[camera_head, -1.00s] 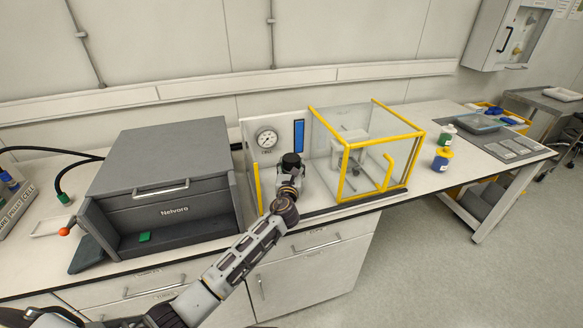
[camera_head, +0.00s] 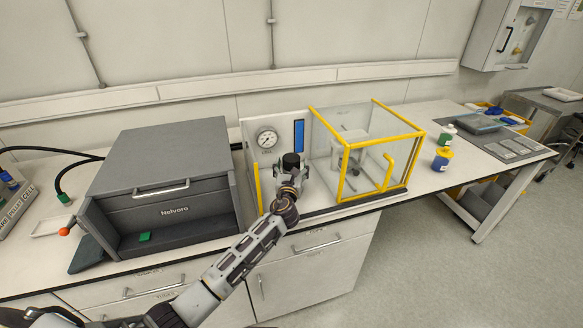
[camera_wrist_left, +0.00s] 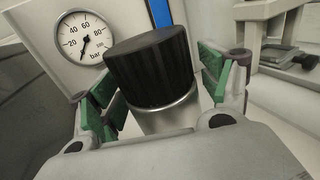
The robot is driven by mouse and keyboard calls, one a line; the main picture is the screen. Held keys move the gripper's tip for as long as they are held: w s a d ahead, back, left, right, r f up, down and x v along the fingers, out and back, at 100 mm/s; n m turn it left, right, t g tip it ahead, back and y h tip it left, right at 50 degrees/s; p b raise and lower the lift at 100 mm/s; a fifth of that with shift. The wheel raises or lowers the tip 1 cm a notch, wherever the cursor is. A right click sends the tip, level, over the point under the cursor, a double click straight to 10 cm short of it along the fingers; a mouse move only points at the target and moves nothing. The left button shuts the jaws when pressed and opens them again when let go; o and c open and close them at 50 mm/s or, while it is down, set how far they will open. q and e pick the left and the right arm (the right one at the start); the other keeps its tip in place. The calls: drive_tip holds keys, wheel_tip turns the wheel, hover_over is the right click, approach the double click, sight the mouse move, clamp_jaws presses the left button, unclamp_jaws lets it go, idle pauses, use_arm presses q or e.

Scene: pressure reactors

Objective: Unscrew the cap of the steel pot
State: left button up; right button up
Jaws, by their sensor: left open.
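The steel pot (camera_wrist_left: 165,117) stands upright on the bench with its black ribbed cap (camera_wrist_left: 153,68) on top. The cap also shows in the head view (camera_head: 291,161), in front of the gauge panel. My left gripper (camera_head: 290,174) is open. In the left wrist view its green-padded fingers (camera_wrist_left: 160,88) stand on either side of the pot and cap, with visible gaps at both sides. The lower part of the pot is hidden by my gripper. My right gripper is not in view.
A pressure gauge (camera_head: 267,139) is on the panel behind the pot. A yellow-framed clear enclosure (camera_head: 408,136) stands close to the right, and a grey Nelvoro box (camera_head: 163,150) to the left. Two small bottles, one yellow and blue (camera_head: 442,159), stand farther right.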

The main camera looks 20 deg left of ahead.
use_arm(q)
drive_tip(key=v, duration=1.2)
idle(0.6)
drive_tip(key=shift+s, duration=0.1)
idle(0.4)
